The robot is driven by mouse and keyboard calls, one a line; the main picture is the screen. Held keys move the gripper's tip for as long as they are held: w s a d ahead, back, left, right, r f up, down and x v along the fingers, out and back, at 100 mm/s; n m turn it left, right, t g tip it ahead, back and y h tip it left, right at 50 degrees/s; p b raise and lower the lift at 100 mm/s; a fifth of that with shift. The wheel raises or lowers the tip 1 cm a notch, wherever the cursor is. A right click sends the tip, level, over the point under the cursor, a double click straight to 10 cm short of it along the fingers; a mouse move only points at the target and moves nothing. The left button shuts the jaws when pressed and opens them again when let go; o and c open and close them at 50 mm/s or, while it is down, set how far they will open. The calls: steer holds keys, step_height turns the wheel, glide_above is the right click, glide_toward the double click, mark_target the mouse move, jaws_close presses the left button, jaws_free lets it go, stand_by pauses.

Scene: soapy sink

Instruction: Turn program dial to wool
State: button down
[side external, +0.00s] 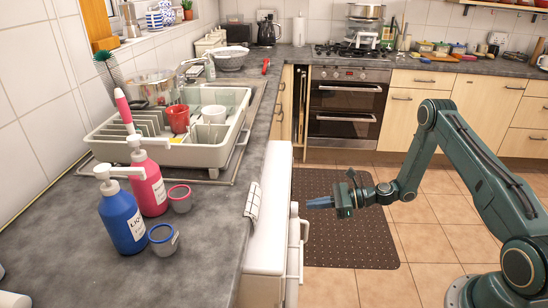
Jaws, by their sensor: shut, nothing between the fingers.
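A white appliance (270,215) stands under the counter edge and is seen almost edge-on in the side external view. Its front faces right, toward my arm. A small white knob-like part (294,209) sticks out from the front near the top; it may be the program dial. Its markings and setting cannot be read from here. My gripper (310,203) is shut and empty, with its blue-grey fingers pointing left at the appliance front. The fingertips are close to the knob-like part, seemingly with a small gap; contact cannot be judged.
A white handle-like part (303,235) juts from the appliance front, below my gripper. A striped cloth (253,201) hangs at the counter edge. Blue (124,222) and pink (148,185) bottles and a dish rack (225,157) stand on the counter. The floor beside the mat (350,240) is clear.

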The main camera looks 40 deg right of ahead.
mark_target(294, 210)
steer(key=shift+f+v, duration=0.15)
steer(key=shift+v, duration=0.5)
steer(key=shift+f+v, duration=0.15)
steer(key=shift+v, duration=0.45)
steer(key=shift+s, duration=0.1)
steer(key=d, duration=0.1)
steer(key=w+d, duration=0.1)
steer(key=d, duration=0.1)
steer(key=shift+w+f, duration=0.1)
steer(key=shift+w, duration=0.15)
steer(key=r+x, duration=0.1)
steer(key=x, duration=0.6)
steer(key=shift+r, duration=0.35)
steer(key=shift+w+a, duration=0.1)
steer(key=shift+a+f, duration=0.1)
steer(key=shift+f, duration=0.2)
stand_by(0.4)
